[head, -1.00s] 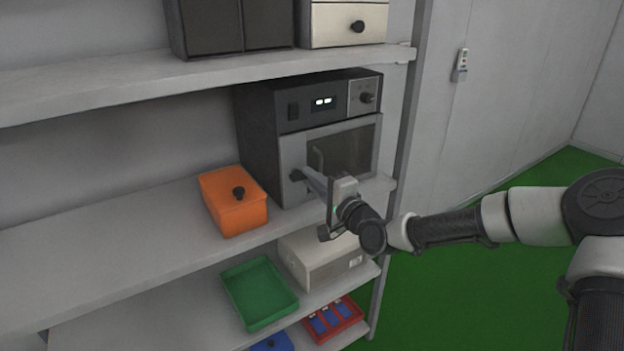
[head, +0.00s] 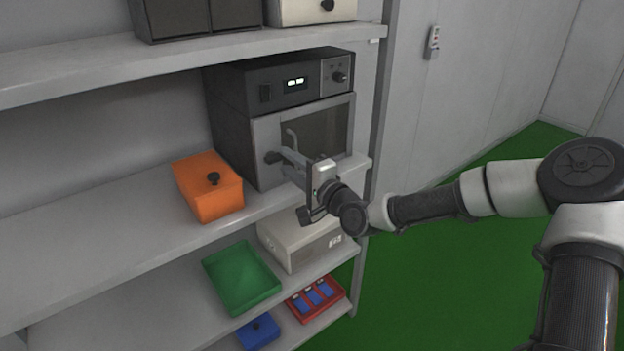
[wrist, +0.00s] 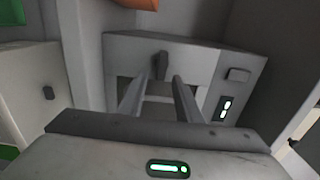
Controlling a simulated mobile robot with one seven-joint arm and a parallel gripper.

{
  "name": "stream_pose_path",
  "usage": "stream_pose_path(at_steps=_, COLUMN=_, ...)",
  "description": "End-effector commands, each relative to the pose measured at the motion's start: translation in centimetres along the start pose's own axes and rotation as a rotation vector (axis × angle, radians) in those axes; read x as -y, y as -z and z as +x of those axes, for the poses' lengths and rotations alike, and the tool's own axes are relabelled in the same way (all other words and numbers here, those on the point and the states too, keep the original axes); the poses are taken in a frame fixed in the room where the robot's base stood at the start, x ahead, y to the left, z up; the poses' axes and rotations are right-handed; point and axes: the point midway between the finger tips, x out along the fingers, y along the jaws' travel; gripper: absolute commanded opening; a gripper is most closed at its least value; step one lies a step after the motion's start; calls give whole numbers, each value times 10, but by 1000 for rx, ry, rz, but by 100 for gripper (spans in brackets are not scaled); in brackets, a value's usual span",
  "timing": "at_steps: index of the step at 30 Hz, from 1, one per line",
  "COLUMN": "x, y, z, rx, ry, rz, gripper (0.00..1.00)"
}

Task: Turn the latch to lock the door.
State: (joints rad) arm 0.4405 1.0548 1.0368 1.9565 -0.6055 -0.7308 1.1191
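The dark oven-like appliance (head: 232,103) stands on the middle shelf with its grey door (head: 266,134) closed against the body. A black latch knob (head: 272,157) sits on the door's left side. It also shows in the wrist view (wrist: 160,66), upright in that picture, just beyond and between the fingers. My gripper (head: 286,164) is in front of the door at latch height. In the wrist view my gripper (wrist: 157,85) has its two fingers apart with nothing between them. Whether a finger touches the latch cannot be told.
A bent door handle (head: 291,140) rises close to my fingers. An orange box (head: 208,190) stands left on the same shelf. Below are a white box (head: 300,240), a green tray (head: 240,277) and a red tray (head: 318,311). The floor at right is free.

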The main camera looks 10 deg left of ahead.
Motion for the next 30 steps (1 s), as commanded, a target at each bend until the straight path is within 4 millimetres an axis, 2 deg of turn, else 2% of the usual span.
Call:
stream_pose_path(at_steps=12, x=0, y=1, z=-100, rx=-2, ry=-3, rz=2, gripper=31)
stream_pose_path(at_steps=18, x=1, y=1, z=-139, rx=-2, ry=-1, rz=2, gripper=31)
stream_pose_path(at_steps=24, x=0, y=0, z=-158, rx=0, ry=-1, rz=2, gripper=31)
stream_pose_path(at_steps=30, x=0, y=-1, z=-160, rx=2, ry=0, rz=1, gripper=31)
